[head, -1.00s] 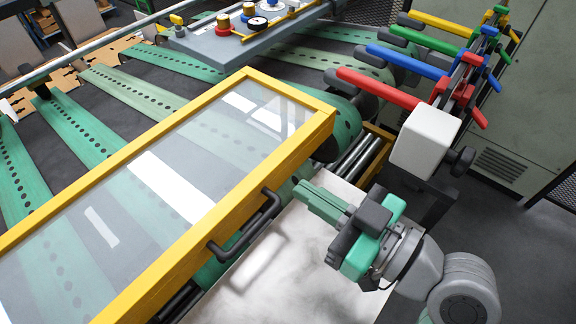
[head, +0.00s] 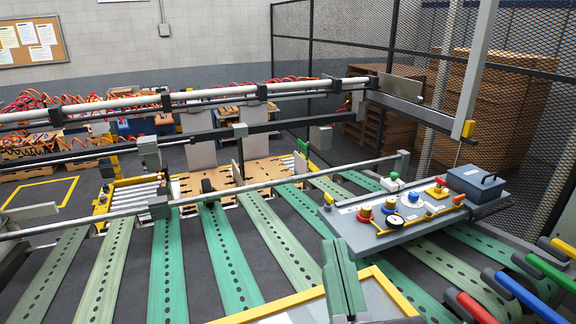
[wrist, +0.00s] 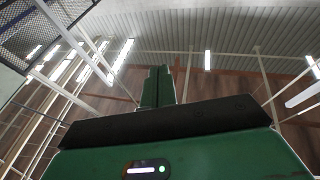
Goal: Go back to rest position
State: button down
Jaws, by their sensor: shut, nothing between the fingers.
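My gripper (head: 341,277) is at the bottom middle of the head view, its green fingers pointing up, in front of the yellow-framed clear cover. It is shut and empty. In the wrist view, the fingers (wrist: 159,86) are together and point up at the ceiling (wrist: 230,42). Nothing touches the fingertips. Most of my arm is below the head view's lower edge.
The yellow-framed cover (head: 393,290) is close behind and below my gripper. Green perforated belts (head: 232,260) run across the machine. A control panel (head: 400,218) with knobs and a gauge stands to the right. Coloured handles (head: 515,290) are at the lower right. Rails (head: 200,95) cross further back.

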jog(key=s+a+r+m+t+p, duration=0.1)
jog(key=s+a+r+p, duration=0.1)
jog(key=r, duration=0.5)
jog(key=s+a+r+t+h+p, duration=0.1)
jog(key=s+a+r+t+p, duration=0.1)
jog(key=r, duration=0.6)
jog(key=shift+a+r+m+p, duration=0.3)
jog(key=shift+a+m+p, duration=0.1)
jog(key=shift+a, duration=0.3)
